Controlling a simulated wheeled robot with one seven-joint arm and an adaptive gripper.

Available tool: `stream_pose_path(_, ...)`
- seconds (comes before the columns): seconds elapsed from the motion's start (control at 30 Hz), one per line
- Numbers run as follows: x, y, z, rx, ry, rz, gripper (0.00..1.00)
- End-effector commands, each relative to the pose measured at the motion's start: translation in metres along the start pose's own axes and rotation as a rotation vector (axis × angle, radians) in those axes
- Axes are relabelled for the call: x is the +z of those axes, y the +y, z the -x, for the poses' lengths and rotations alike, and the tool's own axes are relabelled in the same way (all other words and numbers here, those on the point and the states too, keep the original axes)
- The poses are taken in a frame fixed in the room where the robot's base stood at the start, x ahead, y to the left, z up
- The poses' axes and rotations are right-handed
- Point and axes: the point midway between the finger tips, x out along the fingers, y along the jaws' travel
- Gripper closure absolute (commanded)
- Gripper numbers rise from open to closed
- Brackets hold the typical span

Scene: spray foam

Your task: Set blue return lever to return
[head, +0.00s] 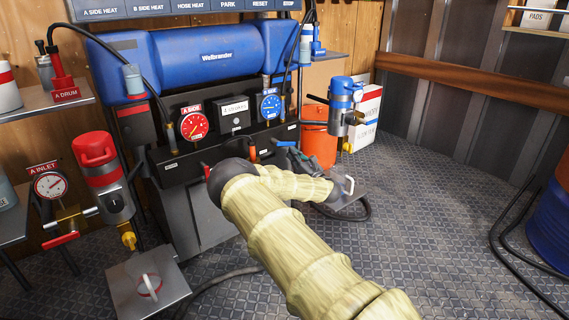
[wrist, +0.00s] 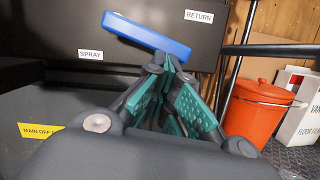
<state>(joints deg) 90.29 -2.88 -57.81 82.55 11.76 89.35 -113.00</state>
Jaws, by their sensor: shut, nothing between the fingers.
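The blue return lever (wrist: 147,34) is a flat bar on the black front panel. In the wrist view it slants from upper left down to the right, between a SPRAY label (wrist: 90,54) at lower left and a RETURN label (wrist: 199,16) at upper right. My gripper (wrist: 166,66) is shut and empty, its tips just below the lever's right part; I cannot tell whether they touch. In the head view the lever (head: 286,143) shows small, with my gripper (head: 295,155) beside it. The lever's pivot is hidden behind the fingers.
The machine carries a red gauge (head: 194,123) and a blue gauge (head: 270,104). An orange bucket (head: 318,138) and a white box (head: 366,117) stand right of it. A blue-capped pump (head: 345,100) hangs nearby. The metal floor at right is mostly clear.

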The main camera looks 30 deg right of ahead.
Motion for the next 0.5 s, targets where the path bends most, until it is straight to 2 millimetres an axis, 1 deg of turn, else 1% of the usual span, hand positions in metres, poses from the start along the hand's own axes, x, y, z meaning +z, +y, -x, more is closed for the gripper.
stream_pose_path(0.03, 0.001, 0.002, -0.005, 0.018, 0.001, 0.031, 1.00)
stream_pose_path(0.13, 0.005, -0.005, -0.005, 0.028, 0.001, 0.090, 1.00)
stream_pose_path(0.3, 0.013, -0.011, -0.004, 0.022, -0.002, 0.086, 1.00)
stream_pose_path(0.5, 0.019, -0.017, -0.003, 0.016, -0.004, 0.086, 1.00)
